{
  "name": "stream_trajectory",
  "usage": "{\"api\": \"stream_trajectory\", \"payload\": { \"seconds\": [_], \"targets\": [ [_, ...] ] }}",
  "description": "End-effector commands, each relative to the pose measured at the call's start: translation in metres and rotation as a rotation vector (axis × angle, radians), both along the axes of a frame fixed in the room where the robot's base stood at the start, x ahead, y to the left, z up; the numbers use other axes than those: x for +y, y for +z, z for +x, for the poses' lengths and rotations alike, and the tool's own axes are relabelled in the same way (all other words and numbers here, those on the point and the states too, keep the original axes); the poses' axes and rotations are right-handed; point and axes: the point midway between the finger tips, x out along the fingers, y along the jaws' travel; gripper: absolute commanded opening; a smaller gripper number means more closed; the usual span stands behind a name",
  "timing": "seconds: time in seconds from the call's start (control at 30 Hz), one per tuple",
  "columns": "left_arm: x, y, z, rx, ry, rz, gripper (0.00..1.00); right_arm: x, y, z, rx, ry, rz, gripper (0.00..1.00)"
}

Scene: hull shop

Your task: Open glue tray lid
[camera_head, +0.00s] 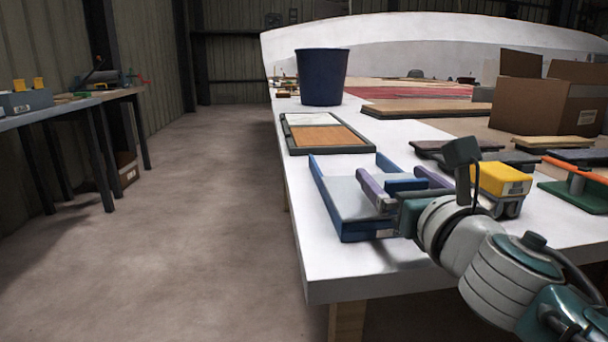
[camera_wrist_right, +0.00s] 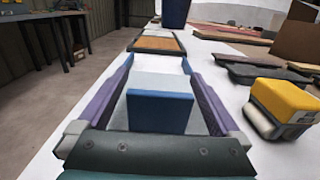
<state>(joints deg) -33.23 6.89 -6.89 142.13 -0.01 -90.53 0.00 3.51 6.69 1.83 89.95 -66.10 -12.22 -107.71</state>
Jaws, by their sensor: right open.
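The glue tray is a blue-walled tray (camera_head: 322,192) near the front edge of the white table. A flat light grey panel (camera_head: 346,192) lies level between its walls. A blue upright block (camera_wrist_right: 160,112) stands over the panel and looks like the lid's handle; it also shows in the head view (camera_head: 405,185). My right gripper (camera_head: 392,174) is low over the tray with its purple fingers spread. In the wrist view the fingers (camera_wrist_right: 160,75) stand on either side of the blue block, with gaps. The block's base is hidden by the gripper. My left gripper is out of view.
A dark-framed tray (camera_head: 288,135) with an orange-brown panel lies behind the glue tray. A dark blue bucket (camera_head: 322,78) stands farther back. A yellow-topped block (camera_head: 503,178) is close right of my gripper. A cardboard box (camera_head: 550,105) and flat boards stand right.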

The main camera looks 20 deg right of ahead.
Motion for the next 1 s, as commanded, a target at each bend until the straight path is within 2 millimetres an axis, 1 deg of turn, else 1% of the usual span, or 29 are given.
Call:
{"api": "stream_trajectory", "payload": {
  "seconds": [0.23, 1.0],
  "targets": [
    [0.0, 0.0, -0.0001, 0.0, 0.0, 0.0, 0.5, -0.0003, 0.0003, 0.0007, 0.0, 0.0, 0.0, 0.99],
    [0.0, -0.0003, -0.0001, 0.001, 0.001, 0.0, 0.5, -0.0001, 0.0001, 0.0003, 0.0, 0.0, 0.0, 0.12]
  ]
}}
